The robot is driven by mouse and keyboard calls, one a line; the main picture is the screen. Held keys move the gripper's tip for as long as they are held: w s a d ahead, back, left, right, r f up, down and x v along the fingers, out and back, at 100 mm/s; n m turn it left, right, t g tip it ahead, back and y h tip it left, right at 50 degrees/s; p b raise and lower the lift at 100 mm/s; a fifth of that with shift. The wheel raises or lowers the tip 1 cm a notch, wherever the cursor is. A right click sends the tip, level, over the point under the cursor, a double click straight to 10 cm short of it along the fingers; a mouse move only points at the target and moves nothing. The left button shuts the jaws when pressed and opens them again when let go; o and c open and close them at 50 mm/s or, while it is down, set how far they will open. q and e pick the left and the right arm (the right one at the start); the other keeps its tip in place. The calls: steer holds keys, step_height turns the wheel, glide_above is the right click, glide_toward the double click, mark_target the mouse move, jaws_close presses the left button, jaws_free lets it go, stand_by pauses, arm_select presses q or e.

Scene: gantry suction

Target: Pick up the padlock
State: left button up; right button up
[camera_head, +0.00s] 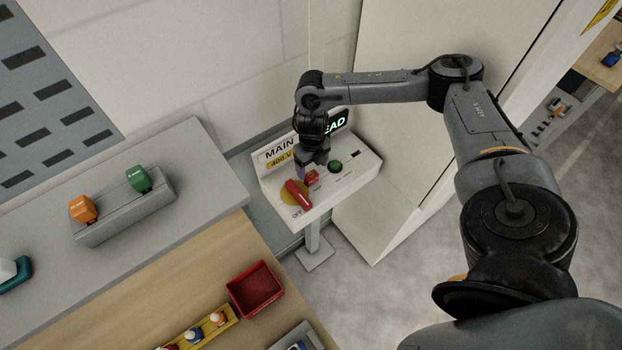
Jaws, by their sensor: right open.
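A white switch panel (335,192) on a post carries a red handle (298,194) on a yellow disc (287,190). A small red block (313,177) sits beside the handle; it may be the padlock, but it is too small and partly hidden to be sure. My right gripper (314,168) points down over the panel, just above the red block. Its jaws are open, and I see nothing held in them. Whether a finger touches the block cannot be told. My left gripper is out of view.
A green button (335,166) and a lit sign stand close to the gripper. A grey rack (125,217) with a green and an orange item stands on the left counter. A red bin (255,289) and a yellow tray (212,328) sit on the wooden bench.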

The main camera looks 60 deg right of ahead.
mark_target(311, 175)
steer(key=f, duration=0.2)
steer(key=f+p, duration=0.1)
steer(key=f, duration=0.1)
steer(key=shift+a+f, duration=0.1)
steer(key=shift+a, duration=0.15)
steer(key=shift+f, duration=0.65)
steer(key=c, duration=1.1)
steer(key=shift+r, duration=0.15)
